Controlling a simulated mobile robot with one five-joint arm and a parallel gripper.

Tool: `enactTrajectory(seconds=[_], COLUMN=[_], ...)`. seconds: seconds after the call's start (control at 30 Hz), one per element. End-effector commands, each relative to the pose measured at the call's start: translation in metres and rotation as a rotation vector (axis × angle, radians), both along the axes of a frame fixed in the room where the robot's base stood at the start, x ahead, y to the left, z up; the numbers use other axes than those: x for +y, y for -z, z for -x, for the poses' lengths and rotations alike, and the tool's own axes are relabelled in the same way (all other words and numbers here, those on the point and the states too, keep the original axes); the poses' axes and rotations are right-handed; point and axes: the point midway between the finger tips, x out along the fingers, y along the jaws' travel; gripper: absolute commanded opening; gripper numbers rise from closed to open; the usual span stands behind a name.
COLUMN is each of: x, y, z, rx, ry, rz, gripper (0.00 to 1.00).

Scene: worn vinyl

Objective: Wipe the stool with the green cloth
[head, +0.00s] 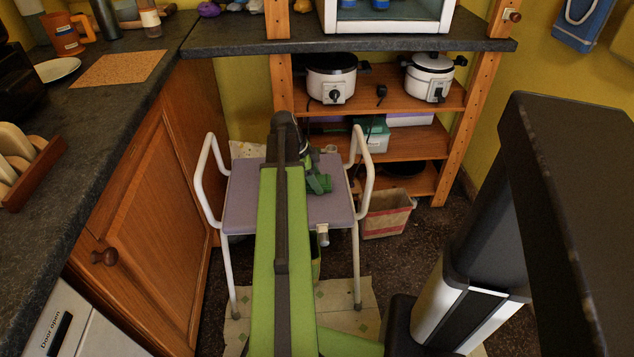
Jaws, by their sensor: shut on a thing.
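The stool (245,193) has a flat grey-purple seat and white tubular arms and legs. It stands in the middle of the head view, in front of the shelves. My arm reaches forward over the seat and hides its middle. My gripper (310,163) is over the right half of the seat, partly hidden by my arm. It is shut on the green cloth (320,184), a small crumpled bundle at the seat surface. I cannot tell how much of the cloth presses on the seat.
A counter with wooden cupboards (155,190) stands close on the left. Wooden shelves (400,142) with two white cookers (331,80) (430,78) are behind the stool. A paper bin (386,215) stands right of it. Dark floor shows at the right.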

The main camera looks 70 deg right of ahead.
Motion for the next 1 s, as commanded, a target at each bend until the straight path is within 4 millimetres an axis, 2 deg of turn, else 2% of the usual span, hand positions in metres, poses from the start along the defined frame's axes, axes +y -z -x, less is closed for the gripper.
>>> enactTrajectory(seconds=[0.47, 1.0], x=[-0.034, -0.034], y=[-0.001, 0.000], z=[-0.013, -0.013], rx=[0.000, 0.000], ry=[0.000, 0.000], rz=[0.000, 0.000], gripper=[0.17, 0.17])
